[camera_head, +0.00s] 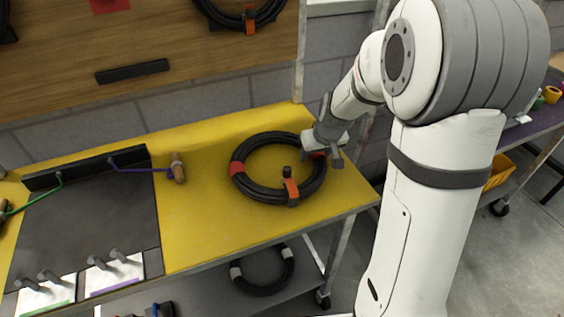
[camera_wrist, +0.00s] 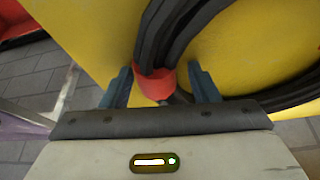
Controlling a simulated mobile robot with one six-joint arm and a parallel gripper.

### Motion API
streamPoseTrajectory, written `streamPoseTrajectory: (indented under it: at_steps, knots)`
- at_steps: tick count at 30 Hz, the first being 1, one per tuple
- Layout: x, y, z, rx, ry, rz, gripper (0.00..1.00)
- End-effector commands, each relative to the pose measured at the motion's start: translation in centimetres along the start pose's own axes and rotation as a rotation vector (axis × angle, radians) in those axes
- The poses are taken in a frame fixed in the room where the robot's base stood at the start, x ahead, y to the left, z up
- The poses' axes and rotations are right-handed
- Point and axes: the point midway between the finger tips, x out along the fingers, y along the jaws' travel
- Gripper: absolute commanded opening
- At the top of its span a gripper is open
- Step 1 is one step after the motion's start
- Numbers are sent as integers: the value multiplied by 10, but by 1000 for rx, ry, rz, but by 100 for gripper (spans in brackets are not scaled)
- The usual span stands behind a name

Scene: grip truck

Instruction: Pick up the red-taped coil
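The red-taped coil (camera_head: 246,192) is a black cable loop lying flat on the yellow tabletop (camera_head: 195,235). It has red tape bands and an orange-red strap with a black clip at its front. My gripper (camera_head: 333,158) is at the coil's right side, over a red band. In the wrist view my gripper (camera_wrist: 163,88) has its two blue fingers apart, one on each side of the red tape (camera_wrist: 155,83). The black cable (camera_wrist: 170,40) runs between the fingers, with gaps showing on both sides. I cannot tell the exact height of the fingertips relative to the cable.
A wooden-handled tool (camera_head: 178,168) lies left of the coil. A dark panel (camera_head: 95,215) with a black raised edge covers the table's left part. A coil with grey bands (camera_head: 262,288) lies on the lower shelf. Another coil (camera_head: 250,20) hangs on the wooden board behind.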

Motion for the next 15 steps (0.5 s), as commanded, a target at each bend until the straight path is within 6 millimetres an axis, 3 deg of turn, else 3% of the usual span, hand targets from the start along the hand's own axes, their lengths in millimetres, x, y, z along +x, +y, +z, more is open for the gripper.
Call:
streamPoseTrajectory:
  at_steps: [15]
  knots:
    - [0, 0, 0, -1, 0, 0, 12]
